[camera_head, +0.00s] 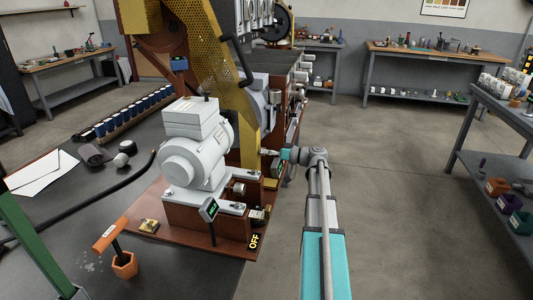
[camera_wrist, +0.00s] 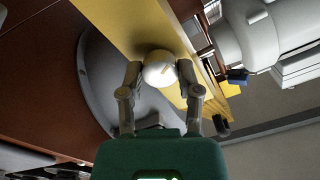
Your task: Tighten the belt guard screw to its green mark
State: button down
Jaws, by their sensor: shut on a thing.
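The belt guard (camera_head: 237,100) is a tall yellow, partly perforated cover behind the white motor in the head view. In the wrist view it is a slanted yellow band (camera_wrist: 118,22). The belt guard screw (camera_wrist: 158,68) has a pale round head with a small yellowish line on it. My gripper (camera_wrist: 160,82) is shut on this head, one finger on each side. In the head view my gripper (camera_head: 270,153) reaches from the right to the lower guard; the screw is too small to make out there. I cannot make out a green mark.
The white motor (camera_head: 195,150) stands on a brown base left of my gripper. A hex-shaped orange holder (camera_head: 124,265) and an orange-handled tool (camera_head: 110,235) are at the front left. A shelf table (camera_head: 500,125) is at the right. The floor between is clear.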

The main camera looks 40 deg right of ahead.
jog(key=m, duration=2.3)
jog(key=shift+f, duration=0.1)
dwell(0.4)
jog(key=shift+c, duration=1.5)
grip_release()
